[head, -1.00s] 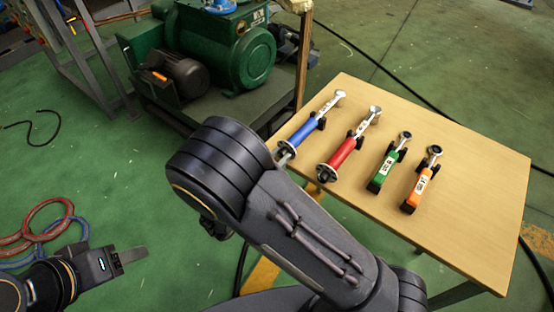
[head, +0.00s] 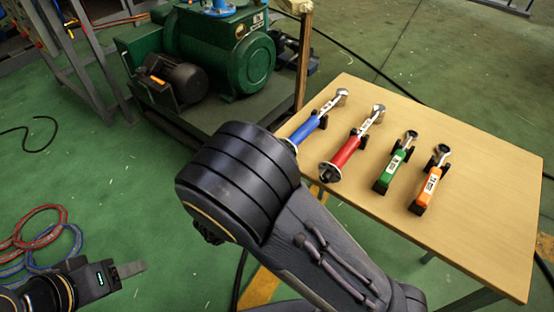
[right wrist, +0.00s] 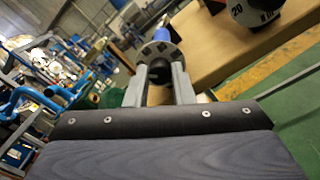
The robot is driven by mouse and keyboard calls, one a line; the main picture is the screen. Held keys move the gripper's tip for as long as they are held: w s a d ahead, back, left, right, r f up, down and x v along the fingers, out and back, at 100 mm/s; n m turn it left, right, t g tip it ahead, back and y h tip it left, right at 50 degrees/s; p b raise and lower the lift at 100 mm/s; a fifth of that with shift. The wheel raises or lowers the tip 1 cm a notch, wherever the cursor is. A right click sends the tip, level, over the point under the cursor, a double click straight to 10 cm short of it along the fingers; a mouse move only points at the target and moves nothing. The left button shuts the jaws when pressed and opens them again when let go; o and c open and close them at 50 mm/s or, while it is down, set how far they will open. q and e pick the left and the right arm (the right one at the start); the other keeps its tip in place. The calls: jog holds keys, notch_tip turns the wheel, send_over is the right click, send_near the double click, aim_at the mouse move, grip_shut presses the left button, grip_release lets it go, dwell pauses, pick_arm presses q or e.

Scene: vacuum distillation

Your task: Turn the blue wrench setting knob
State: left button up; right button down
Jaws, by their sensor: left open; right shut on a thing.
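The blue wrench (head: 308,130) lies on the wooden table, leftmost in the row. My right arm hides its lower end in the head view. In the right wrist view, its round dial disc (right wrist: 159,54) and dark setting knob (right wrist: 159,72) lie straight ahead, with a bit of blue handle (right wrist: 134,36) beyond. My right gripper (right wrist: 160,85) is shut on this knob, one finger on each side. It is hidden in the head view. My left gripper (head: 135,268) is open and empty over the floor at the lower left, seen nearly edge-on.
A red wrench (head: 346,152), a green wrench (head: 393,170) and an orange wrench (head: 428,186) lie beside the blue one on the table (head: 475,210). A green pump (head: 235,60) stands behind. Red and blue hoses (head: 40,235) lie on the floor at the left.

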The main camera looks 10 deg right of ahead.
dwell(0.4)
jog(key=c, duration=1.2)
grip_release()
jog(key=shift+c, duration=0.2)
jog(key=v, duration=0.8)
